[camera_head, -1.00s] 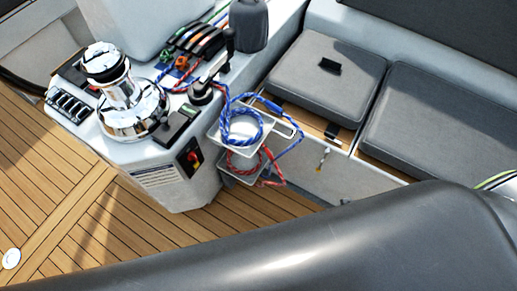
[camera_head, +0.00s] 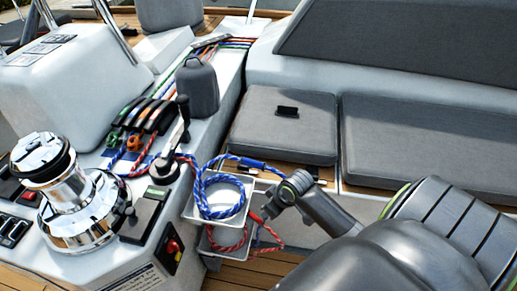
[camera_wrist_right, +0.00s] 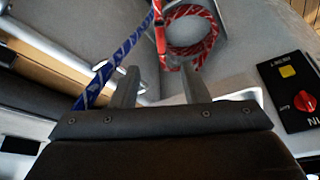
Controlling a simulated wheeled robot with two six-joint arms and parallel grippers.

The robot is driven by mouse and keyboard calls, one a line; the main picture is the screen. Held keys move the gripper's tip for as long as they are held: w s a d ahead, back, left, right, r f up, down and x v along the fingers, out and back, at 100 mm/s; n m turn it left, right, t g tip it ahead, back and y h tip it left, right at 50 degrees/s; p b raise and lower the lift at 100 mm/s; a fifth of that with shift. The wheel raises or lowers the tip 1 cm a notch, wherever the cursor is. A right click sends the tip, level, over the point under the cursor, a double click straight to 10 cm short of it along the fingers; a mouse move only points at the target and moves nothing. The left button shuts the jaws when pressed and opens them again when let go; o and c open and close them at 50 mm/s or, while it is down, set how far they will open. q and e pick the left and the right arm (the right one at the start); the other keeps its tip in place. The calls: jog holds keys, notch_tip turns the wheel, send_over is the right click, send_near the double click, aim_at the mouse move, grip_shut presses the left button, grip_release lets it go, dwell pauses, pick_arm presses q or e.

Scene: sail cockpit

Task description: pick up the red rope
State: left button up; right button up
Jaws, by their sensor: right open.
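The red rope (camera_head: 229,246) lies coiled in the lower white tray (camera_head: 208,250), with part of it hanging by the tray's right side. In the right wrist view the red coil (camera_wrist_right: 189,48) is ahead of the fingers, and a red strand runs down beside it. My right gripper (camera_wrist_right: 161,76) is open, with nothing seen held between its fingers. In the head view my right gripper (camera_head: 263,208) is at the right side of the trays, close to the ropes. Whether a finger touches the rope cannot be told. My left gripper is not in view.
A blue rope (camera_head: 221,207) is coiled in the upper white tray (camera_head: 191,213); its strand (camera_wrist_right: 104,74) passes close to my left-hand finger in the wrist view. A chrome winch (camera_head: 85,215) and switch panel (camera_wrist_right: 293,90) are beside the trays. Grey seat cushions (camera_head: 283,128) lie behind.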

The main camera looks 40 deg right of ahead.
aim_at(257, 218)
jog(key=b+x, duration=0.3)
jog(key=x, duration=1.1)
jog(key=shift+s, duration=0.1)
jog(key=shift+w+a+f+b, duration=0.1)
jog(key=shift+w+f+b, duration=0.25)
jog(key=shift+f, duration=0.15)
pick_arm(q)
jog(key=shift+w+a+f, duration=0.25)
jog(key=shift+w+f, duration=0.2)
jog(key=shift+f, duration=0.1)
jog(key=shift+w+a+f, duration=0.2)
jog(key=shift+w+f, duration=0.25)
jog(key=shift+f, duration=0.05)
pick_arm(e)
jog(key=shift+s, duration=0.1)
grip_shut()
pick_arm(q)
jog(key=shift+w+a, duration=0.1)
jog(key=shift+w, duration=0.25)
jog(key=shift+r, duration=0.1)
